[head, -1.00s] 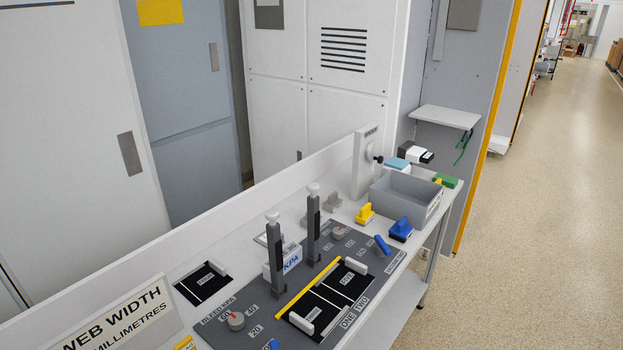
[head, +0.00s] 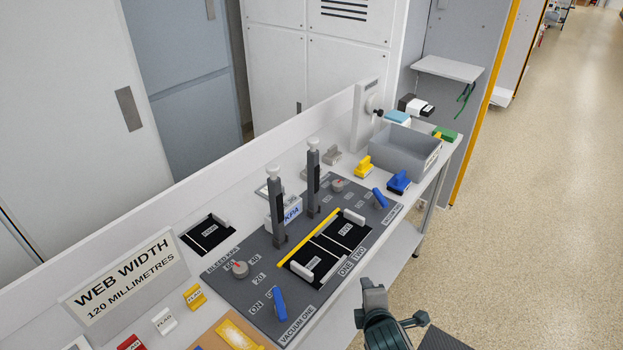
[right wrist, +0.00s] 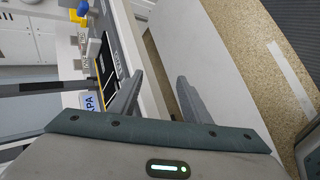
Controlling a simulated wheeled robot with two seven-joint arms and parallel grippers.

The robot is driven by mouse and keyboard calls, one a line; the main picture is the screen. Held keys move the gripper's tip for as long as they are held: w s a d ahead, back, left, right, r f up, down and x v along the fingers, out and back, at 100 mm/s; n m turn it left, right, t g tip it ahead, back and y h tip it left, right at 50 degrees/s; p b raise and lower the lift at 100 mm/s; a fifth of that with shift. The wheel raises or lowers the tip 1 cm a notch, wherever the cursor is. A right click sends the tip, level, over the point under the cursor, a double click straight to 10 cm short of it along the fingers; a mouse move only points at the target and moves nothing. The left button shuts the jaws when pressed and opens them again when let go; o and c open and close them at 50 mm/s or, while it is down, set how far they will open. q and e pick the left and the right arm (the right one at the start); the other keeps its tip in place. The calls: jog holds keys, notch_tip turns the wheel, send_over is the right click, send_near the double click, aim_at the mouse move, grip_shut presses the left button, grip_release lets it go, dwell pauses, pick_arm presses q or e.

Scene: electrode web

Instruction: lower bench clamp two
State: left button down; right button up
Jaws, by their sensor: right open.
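Two dark upright clamp posts with white knobs stand at the back of the grey bench panel (head: 229,284): a nearer left post (head: 277,212) and a farther right post (head: 313,185). I cannot read a number on either. Both look raised, standing beside the yellow strip (head: 310,238) and black pads (head: 348,233). My right gripper (head: 374,286) is in front of the bench's front edge, apart from both posts. In the right wrist view its fingers (right wrist: 159,88) are spread and empty. My left gripper is not in view.
The blue levers (head: 280,303) and (head: 380,197) and a dial (head: 240,269) sit on the panel. A grey bin (head: 405,151), a blue block (head: 398,182) and a yellow block (head: 364,166) stand at the far right. A web width sign (head: 124,275) stands left. The floor is clear right of the bench.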

jog(key=w+a+r+n+t, duration=0.25)
jog(key=w+r+n, duration=0.25)
jog(key=r, duration=0.3)
jog(key=w+a+r+n+t, duration=0.2)
jog(key=w+a+r+n, duration=0.2)
jog(key=r, duration=0.3)
jog(key=n+t+y, duration=0.2)
jog(key=n+t, duration=0.1)
jog(key=n, duration=0.6)
send_near(312, 138)
jog(key=s, duration=0.4)
jog(key=shift+s+d+f, duration=0.15)
jog(key=shift+d+f, duration=0.05)
jog(key=shift+d, duration=0.35)
jog(key=w+a+p, duration=0.1)
jog(key=w, duration=0.4)
jog(key=w+p, duration=0.1)
jog(key=w, duration=0.5)
jog(key=w+a+p, duration=0.1)
jog(key=w, duration=0.5)
jog(key=shift+w+a, duration=0.1)
jog(key=shift+a, duration=0.25)
grip_shut()
